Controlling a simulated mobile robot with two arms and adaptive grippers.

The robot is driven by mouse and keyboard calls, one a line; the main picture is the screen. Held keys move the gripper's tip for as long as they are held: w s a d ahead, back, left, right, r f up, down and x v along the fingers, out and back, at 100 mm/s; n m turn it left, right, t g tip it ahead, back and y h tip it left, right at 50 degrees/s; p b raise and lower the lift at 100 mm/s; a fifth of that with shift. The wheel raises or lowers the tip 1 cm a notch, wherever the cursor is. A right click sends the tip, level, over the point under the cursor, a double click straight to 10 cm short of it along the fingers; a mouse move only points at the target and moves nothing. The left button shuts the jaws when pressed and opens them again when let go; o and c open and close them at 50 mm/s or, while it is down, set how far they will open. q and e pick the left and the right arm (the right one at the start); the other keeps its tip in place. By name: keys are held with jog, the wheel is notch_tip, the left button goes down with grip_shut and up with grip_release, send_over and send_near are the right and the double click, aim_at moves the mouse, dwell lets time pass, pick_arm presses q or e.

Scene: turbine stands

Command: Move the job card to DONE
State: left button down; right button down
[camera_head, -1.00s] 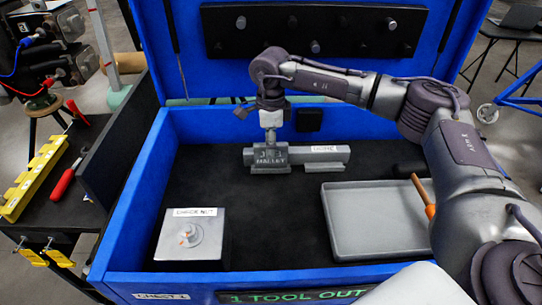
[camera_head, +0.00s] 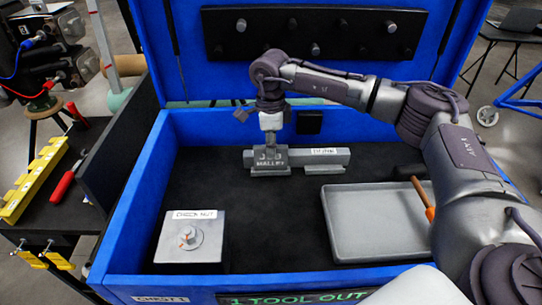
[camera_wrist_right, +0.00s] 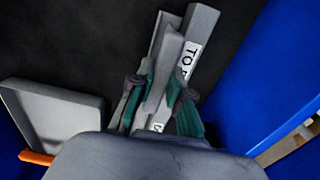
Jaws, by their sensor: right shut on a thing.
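The job card (camera_head: 269,161) is a small grey plate lettered with a job number and MALLET. It stands upright at the left part of a grey rail (camera_head: 337,160) on the dark floor of the blue chest. My right gripper (camera_head: 271,140) reaches down from above and is shut on the card's upper part. In the right wrist view, the green-padded fingers (camera_wrist_right: 160,98) close on the card (camera_wrist_right: 164,72) beside the rail. A white label there starts with TO; the rest is hidden. The head view's rail label is too blurred to read. My left gripper is not in view.
A grey tray (camera_head: 378,248) lies right of centre, with an orange handle (camera_head: 424,198) at its edge. A block labelled CHECK NUT (camera_head: 178,250) stands front left. The blue chest (camera_head: 122,215) walls surround them. The floor between block and tray is clear.

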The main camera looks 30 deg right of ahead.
jog(key=shift+r+p, duration=0.4)
jog(key=shift+r, duration=0.3)
dwell(0.3)
jog(key=shift+r+p, duration=0.55)
jog(key=shift+r, duration=0.25)
jog(key=shift+d, duration=0.1)
jog(key=s+d+r+p, duration=0.2)
jog(key=s+d+p, duration=0.1)
jog(key=d, duration=0.4)
jog(key=s+d+r+p, duration=0.2)
jog(key=s+d, duration=0.1)
jog(key=d, duration=0.3)
jog(key=shift+s+d+f+b, duration=0.1)
jog(key=shift+f+b, duration=0.7)
jog(key=shift+f, duration=0.4)
jog(key=shift+s+d+f+b, duration=0.1)
jog(key=shift+f+b, duration=0.7)
jog(key=shift+f, duration=0.35)
jog(key=shift+f+b, duration=0.35)
jog(key=shift+f, duration=0.2)
jog(key=shift+f, duration=0.15)
